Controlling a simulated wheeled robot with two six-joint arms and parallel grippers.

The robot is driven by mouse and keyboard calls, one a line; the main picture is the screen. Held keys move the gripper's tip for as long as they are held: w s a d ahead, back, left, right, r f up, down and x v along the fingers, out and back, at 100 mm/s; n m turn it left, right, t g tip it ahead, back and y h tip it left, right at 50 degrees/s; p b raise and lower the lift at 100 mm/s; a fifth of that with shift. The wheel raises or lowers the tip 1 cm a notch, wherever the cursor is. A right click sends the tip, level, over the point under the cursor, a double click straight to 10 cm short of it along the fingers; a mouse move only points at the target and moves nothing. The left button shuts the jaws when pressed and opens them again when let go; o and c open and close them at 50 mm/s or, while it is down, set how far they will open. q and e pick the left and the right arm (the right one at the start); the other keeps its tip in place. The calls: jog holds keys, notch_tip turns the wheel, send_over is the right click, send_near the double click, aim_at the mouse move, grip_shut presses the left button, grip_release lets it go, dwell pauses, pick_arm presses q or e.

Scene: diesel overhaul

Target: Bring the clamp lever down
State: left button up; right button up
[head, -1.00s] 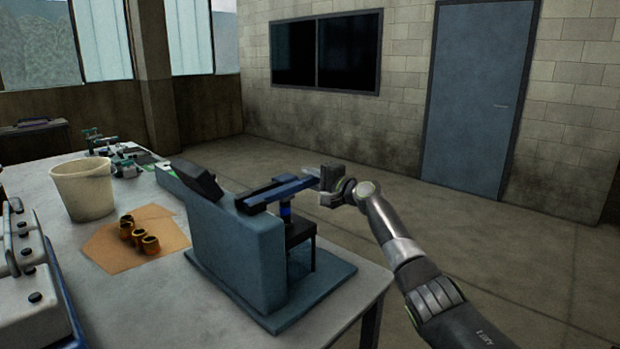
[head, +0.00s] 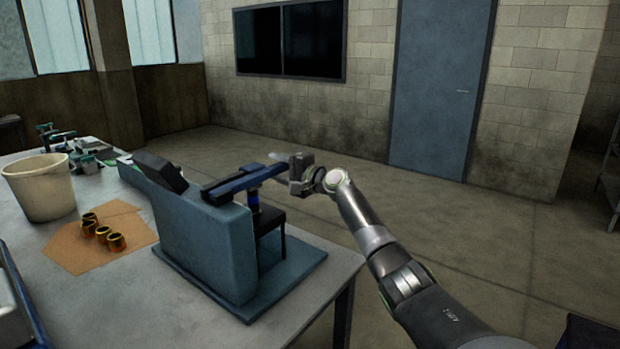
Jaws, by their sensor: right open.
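The clamp lever (head: 243,182) is a long blue and black bar on top of the blue-grey clamp fixture (head: 211,243). It slopes slightly upward to the right, above a dark post and a small black stand (head: 268,234). My right gripper (head: 283,166) is at the lever's right end, with its fingers pointing left. It is open. The fingers overlap the lever's end in the picture, and I cannot tell whether they touch it. My left gripper is not in view.
The fixture stands near the right edge of the grey workbench (head: 110,301). A white bucket (head: 40,188) and several brass bushings (head: 103,233) on brown paper (head: 73,254) are to the left. Small green-and-grey parts lie behind.

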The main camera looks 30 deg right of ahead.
jog(key=b+v, duration=0.2)
jog(key=v, duration=1.4)
jog(key=shift+s, duration=0.25)
